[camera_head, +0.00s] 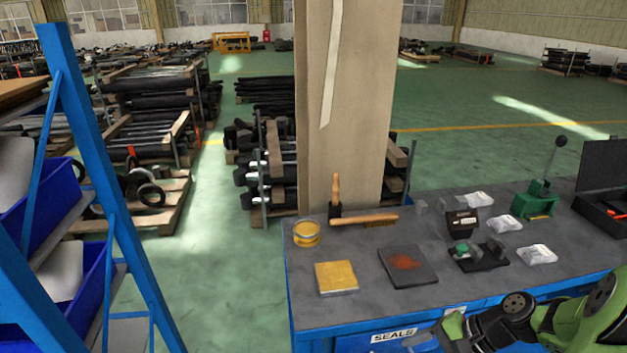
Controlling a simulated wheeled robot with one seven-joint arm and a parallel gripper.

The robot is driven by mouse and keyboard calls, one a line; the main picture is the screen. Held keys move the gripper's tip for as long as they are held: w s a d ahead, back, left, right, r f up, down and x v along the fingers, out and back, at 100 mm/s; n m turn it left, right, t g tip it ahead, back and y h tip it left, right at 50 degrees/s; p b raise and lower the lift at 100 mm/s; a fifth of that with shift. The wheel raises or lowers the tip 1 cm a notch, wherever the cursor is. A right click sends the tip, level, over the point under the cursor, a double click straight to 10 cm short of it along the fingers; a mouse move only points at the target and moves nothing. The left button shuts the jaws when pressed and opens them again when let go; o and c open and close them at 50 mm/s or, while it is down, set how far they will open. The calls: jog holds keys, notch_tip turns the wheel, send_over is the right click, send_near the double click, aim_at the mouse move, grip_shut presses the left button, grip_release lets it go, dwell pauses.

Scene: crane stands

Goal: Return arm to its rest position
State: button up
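My gripper (432,340) is at the bottom right, in front of the bench's front edge and the SEALS drawer label. My green and black arm reaches in from the right edge to it. The fingertips are small and partly cut by the lower frame edge, so I cannot tell whether they are open or shut. I see nothing clearly held.
A blue rack (95,150) stands left. Green floor between is clear.

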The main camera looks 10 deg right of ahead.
jog(key=s+a+r+n+t+h+p, duration=0.1)
jog(key=s+a+r+n+h, duration=0.3)
jog(key=r, duration=0.6)
jog(key=s+a+r+n+t+h+p, duration=0.2)
jog(key=s+a+r+n+h, duration=0.2)
jog(key=s+a+r+n, duration=0.3)
notch_tip(320, 180, up, 4)
jog(key=shift+s+a+f+n+p, duration=0.15)
jog(key=shift+s+n+p, duration=0.25)
jog(key=shift+s, duration=0.4)
jog(key=shift+c, duration=0.4)
